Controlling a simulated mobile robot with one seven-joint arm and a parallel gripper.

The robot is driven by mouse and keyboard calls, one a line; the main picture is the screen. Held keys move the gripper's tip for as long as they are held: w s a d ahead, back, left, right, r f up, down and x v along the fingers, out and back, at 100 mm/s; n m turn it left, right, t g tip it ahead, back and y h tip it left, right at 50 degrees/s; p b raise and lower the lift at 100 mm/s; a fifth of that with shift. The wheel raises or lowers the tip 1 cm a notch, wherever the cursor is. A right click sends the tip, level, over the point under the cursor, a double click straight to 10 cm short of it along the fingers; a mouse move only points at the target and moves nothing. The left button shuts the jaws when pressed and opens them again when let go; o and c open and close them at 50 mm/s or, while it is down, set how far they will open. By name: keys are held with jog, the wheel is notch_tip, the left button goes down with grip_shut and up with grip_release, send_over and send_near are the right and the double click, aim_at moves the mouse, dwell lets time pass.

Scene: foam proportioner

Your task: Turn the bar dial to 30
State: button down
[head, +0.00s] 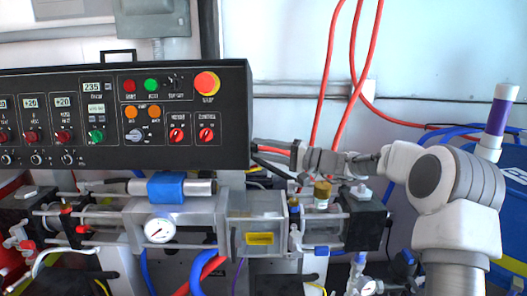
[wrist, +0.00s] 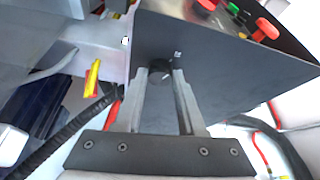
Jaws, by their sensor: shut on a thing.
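A dark round knob (wrist: 160,72) sits on the plain side wall of the black control box. My gripper (wrist: 161,78) is shut on this knob, with one finger on each side of it in the wrist view. In the head view my gripper (head: 258,149) reaches in from the right to the box's right edge, and the knob is hidden there. I see no scale beside the gripped knob.
The black control box (head: 224,150) carries red, green and orange buttons, an emergency stop (head: 207,83) and red switches. Red hoses (head: 328,75) hang behind my arm. A black corrugated hose (wrist: 70,135) runs beside my gripper. A blue drum (head: 505,175) stands at the right.

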jog(key=c, duration=0.5)
grip_release()
jog(key=p+v, duration=0.2)
jog(key=v, duration=1.5)
jog(key=shift+s+d, duration=0.1)
jog(key=shift+d, duration=0.1)
